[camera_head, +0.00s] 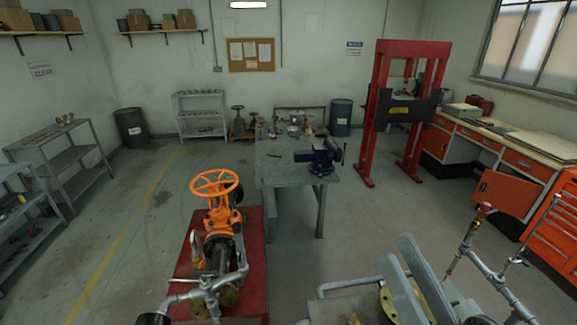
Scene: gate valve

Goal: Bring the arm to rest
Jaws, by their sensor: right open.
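The orange gate valve (218,215) stands upright on a red stand (255,275) left of the lower middle. Its spoked handwheel (215,176) is on top, and grey pipes (235,280) run below it. My right gripper (396,248) is at the bottom, right of centre, seen as two grey finger plates pointing up and to the left. The fingers are apart, with nothing visible held between them. The gripper is well to the right of the valve and does not touch it. My left gripper is not in view.
A grey workbench (290,170) with a blue vise (322,157) stands beyond the valve. Pipework with a yellow flange (386,304) and a pipe with a red-topped fitting (470,235) are near the right gripper. A red press frame (376,120) stands behind.

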